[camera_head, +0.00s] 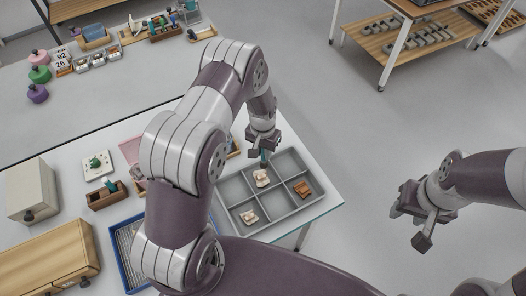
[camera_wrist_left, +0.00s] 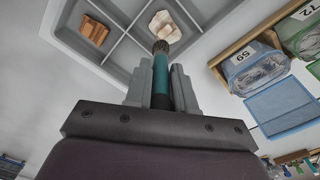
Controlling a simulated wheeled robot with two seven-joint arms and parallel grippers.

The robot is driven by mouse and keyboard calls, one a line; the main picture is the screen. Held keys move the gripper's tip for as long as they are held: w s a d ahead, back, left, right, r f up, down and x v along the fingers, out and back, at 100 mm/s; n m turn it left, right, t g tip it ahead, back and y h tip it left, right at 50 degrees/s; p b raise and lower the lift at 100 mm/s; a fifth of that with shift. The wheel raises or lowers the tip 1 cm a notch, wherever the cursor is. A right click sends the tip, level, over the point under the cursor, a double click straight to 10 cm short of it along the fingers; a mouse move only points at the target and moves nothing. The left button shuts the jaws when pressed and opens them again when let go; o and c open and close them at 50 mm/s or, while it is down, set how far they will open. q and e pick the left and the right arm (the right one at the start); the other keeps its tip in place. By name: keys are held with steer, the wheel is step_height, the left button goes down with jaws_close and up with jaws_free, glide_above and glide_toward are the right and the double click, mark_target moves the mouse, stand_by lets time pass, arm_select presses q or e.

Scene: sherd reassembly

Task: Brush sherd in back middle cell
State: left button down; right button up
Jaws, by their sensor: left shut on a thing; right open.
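My left gripper (camera_head: 263,140) is shut on a brush with a teal handle (camera_wrist_left: 160,82), held over the grey divided tray (camera_head: 286,211). In the left wrist view the dark bristles (camera_wrist_left: 161,47) point at a cream sherd (camera_wrist_left: 165,26) and appear at its edge; I cannot tell if they touch. This sherd also shows just below the brush in the head view (camera_head: 262,179). A brown sherd (camera_head: 302,189) lies in a cell to the right, and another cream sherd (camera_head: 249,217) in a nearer cell. My right gripper (camera_head: 421,226) is open and empty, away from the tray, over the floor.
The tray sits near the table's right corner. Left of it are a blue-rimmed bin (camera_head: 127,262), a small wooden box (camera_head: 106,196), a white block with a green piece (camera_head: 96,165) and a wooden cabinet (camera_head: 50,262). My left arm hides part of the table.

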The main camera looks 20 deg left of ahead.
mark_target(263, 157)
arm_select(q)
steer(key=shift+w+d+r+p, duration=0.1)
steer(key=shift+r+p, duration=0.1)
steer(key=shift+r, duration=0.2)
steer(key=shift+w+d+r+p, duration=0.1)
steer(key=shift+r+p, duration=0.1)
steer(key=shift+r, duration=0.2)
steer(key=shift+s+a+r, duration=0.15)
steer(key=shift+r, duration=0.05)
step_height(263, 157, down, 6)
steer(key=b, duration=0.4)
steer(key=shift+a+b, duration=0.15)
steer(key=shift+b, duration=0.25)
steer(key=shift+f+b, duration=0.85)
steer(key=shift+f, duration=0.25)
